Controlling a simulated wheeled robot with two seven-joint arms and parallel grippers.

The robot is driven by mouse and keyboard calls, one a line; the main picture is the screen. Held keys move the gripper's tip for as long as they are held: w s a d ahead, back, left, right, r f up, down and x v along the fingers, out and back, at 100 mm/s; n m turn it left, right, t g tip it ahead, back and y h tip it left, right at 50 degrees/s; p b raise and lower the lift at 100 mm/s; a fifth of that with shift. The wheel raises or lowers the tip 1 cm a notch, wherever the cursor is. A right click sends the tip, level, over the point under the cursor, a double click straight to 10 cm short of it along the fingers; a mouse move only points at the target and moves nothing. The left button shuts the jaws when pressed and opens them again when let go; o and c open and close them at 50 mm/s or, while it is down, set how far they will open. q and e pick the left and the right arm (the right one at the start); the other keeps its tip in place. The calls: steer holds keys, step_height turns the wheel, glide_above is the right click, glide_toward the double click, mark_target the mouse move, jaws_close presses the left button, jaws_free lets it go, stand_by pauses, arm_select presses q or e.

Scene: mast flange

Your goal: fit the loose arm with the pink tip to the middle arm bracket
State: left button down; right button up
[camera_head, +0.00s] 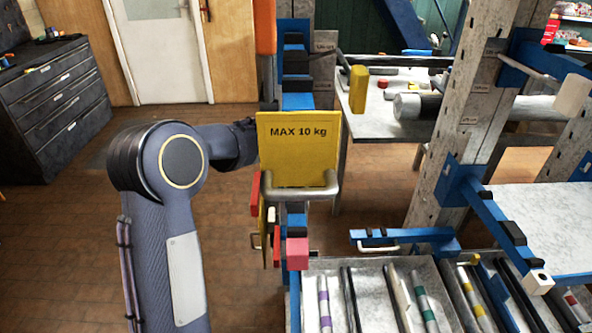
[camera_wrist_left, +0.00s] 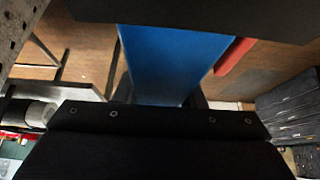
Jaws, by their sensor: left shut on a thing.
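The loose arm is a long blue bar with black blocks and a pink tip (camera_head: 297,253) at its near end. A yellow plate marked MAX 10 kg (camera_head: 298,130) and a metal handle (camera_head: 320,190) sit in front of its middle. My left gripper (camera_head: 246,140) reaches it from the left, its fingers partly hidden by the plate. In the left wrist view a blue bar (camera_wrist_left: 168,62) fills the space between the jaws. The grey mast (camera_head: 436,165) stands to the right with blue brackets (camera_head: 457,183); which one is the middle bracket I cannot tell.
One fitted blue arm (camera_head: 490,215) ends in a white tip at right. A grey tray (camera_head: 430,268) of striped rods lies below. A workbench (camera_head: 372,122) stands behind, a dark drawer cabinet (camera_head: 50,100) at far left. Floor between is clear.

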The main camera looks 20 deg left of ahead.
stand_by(0.3)
arm_select(q)
steer(key=shift+s+b, duration=0.1)
steer(key=shift+b, duration=0.25)
step_height(320, 180, down, 6)
steer(key=b, duration=0.5)
steer(key=shift+r, duration=0.15)
steer(key=shift+b, duration=0.4)
stand_by(1.4)
step_height(320, 180, down, 7)
steer(key=b, duration=0.6)
steer(key=shift+f+b, duration=0.2)
steer(key=shift+b, duration=0.1)
stand_by(2.2)
steer(key=c, duration=0.8)
jaws_free()
steer(key=shift+c, duration=0.2)
steer(key=v, duration=0.8)
steer(key=shift+p, duration=0.35)
